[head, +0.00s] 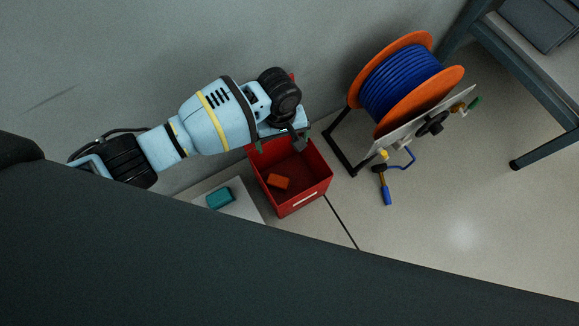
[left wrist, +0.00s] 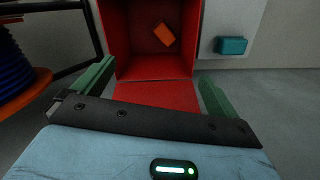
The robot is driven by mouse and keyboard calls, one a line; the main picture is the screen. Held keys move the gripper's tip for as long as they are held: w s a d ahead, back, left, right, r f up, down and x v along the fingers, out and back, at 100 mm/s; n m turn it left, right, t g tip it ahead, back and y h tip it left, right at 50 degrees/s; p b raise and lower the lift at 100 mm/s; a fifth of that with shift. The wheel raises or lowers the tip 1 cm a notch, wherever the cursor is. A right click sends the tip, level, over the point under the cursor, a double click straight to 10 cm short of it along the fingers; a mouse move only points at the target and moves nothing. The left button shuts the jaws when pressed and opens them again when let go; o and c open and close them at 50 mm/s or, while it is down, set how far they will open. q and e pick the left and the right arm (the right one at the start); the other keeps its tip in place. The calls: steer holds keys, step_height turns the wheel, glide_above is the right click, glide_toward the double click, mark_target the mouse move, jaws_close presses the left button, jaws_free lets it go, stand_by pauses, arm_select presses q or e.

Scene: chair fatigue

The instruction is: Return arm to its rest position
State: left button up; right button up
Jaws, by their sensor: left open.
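My left arm comes in from the left in the head view, and its gripper (head: 284,141) is over the back edge of a red bin (head: 300,205). In the left wrist view the green fingers of the left gripper (left wrist: 153,82) are spread wide with nothing between them. The red bin (left wrist: 152,95) lies beyond the fingers there. An orange block (head: 278,182) rests inside the bin and also shows in the left wrist view (left wrist: 164,34). My right gripper is in neither view.
A teal block (head: 220,198) sits on a pale surface (head: 240,208) left of the bin. An orange reel with blue cable (head: 403,85) stands on a black frame to the right. A grey-blue table (head: 525,75) is at the upper right. Floor (head: 450,215) is open at right.

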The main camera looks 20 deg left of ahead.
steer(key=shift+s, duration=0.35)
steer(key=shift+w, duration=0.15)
arm_select(q)
steer(key=s+d+r+m+t+h+p, duration=0.2)
steer(key=s+r+p, duration=0.3)
steer(key=s+p, duration=0.5)
steer(key=s+d+r+m+t+h+p, duration=0.1)
steer(key=s+d+r+m+h+p, duration=0.2)
steer(key=s+p, duration=0.7)
steer(key=s+a+r+m+t+y+p, duration=0.1)
steer(key=s+a+r+p, duration=0.3)
steer(key=r, duration=0.4)
steer(key=s+a+r+m+t+y+p, duration=0.1)
steer(key=s+a+r+t+p, duration=0.2)
steer(key=s+a+r+p, duration=0.2)
steer(key=s+a+r+m+t+y+p, duration=0.1)
steer(key=s+a+r+p, duration=0.4)
steer(key=r, duration=0.6)
steer(key=shift+s+r+t+p, duration=0.2)
steer(key=shift+s+t+p, duration=0.3)
steer(key=shift+s+t, duration=0.25)
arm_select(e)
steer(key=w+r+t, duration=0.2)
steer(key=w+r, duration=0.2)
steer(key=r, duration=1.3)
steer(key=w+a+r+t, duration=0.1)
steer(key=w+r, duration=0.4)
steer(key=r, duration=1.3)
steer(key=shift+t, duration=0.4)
